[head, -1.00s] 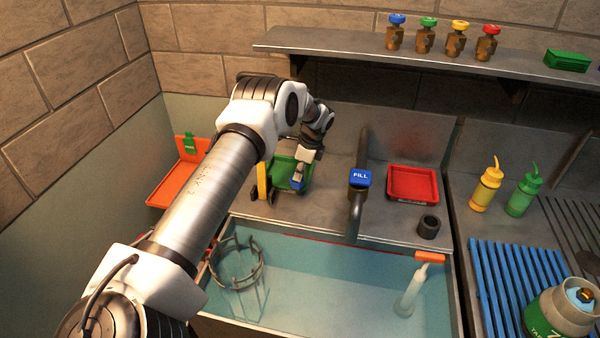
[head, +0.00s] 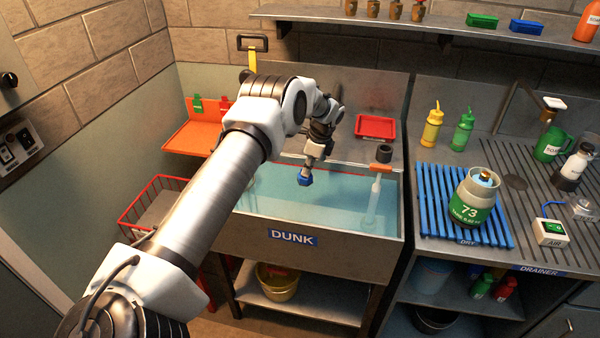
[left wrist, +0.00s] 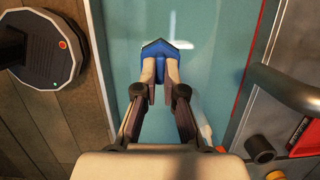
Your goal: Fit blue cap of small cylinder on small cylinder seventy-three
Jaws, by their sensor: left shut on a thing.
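The blue cap (head: 305,179) is held in the tips of my left gripper (head: 308,170), over the water of the dunk sink. In the left wrist view the cap (left wrist: 167,48) sits between the fingertips (left wrist: 160,78), clear of any surface. The small cylinder seventy-three (head: 471,201) is pale with a green label marked 73. It stands upright on the blue slatted rack (head: 436,180), right of the sink and well apart from my left gripper. A small blue part shows at its top. My right gripper is not in view.
The dunk sink (head: 262,237) has a raised rim. A dark upright cup (head: 384,153) and an orange-topped clear tube (head: 374,195) are at its right side. Yellow (head: 432,130) and green (head: 462,133) bottles stand behind the rack. A white AIR box (head: 551,232) is right of it.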

